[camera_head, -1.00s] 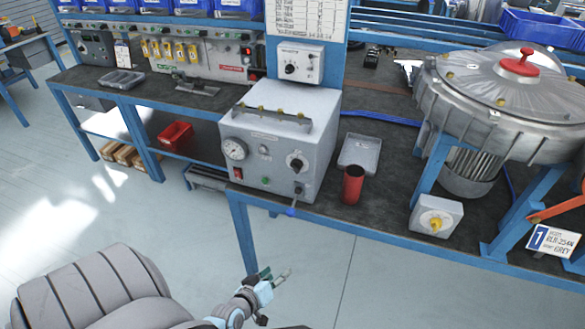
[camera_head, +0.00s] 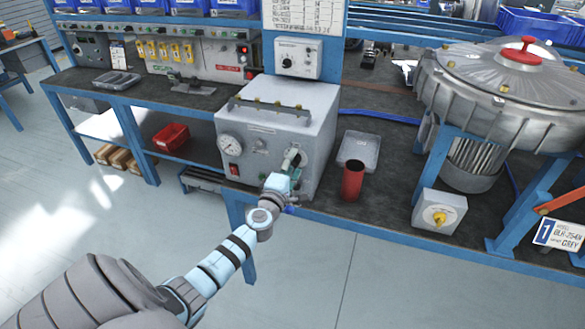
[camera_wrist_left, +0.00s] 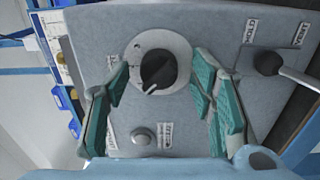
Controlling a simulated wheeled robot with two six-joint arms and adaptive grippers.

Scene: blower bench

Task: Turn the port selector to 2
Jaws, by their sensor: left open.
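The port selector is a black knob on a pale round dial (camera_wrist_left: 158,68) on the front panel of the grey test box (camera_head: 262,118). In the left wrist view its white pointer line is toward the lower left of the picture. My left gripper (camera_wrist_left: 160,76) is open, with its green fingers on either side of the dial. I cannot tell if the fingers touch the knob. In the head view my left gripper (camera_head: 292,170) is at the panel and partly hides the selector. Port numbers are not readable. My right gripper is not in view.
A pressure gauge (camera_head: 230,147) is on the box's left. A red cup (camera_head: 353,180) and grey tray (camera_head: 360,150) stand to the right of the box.

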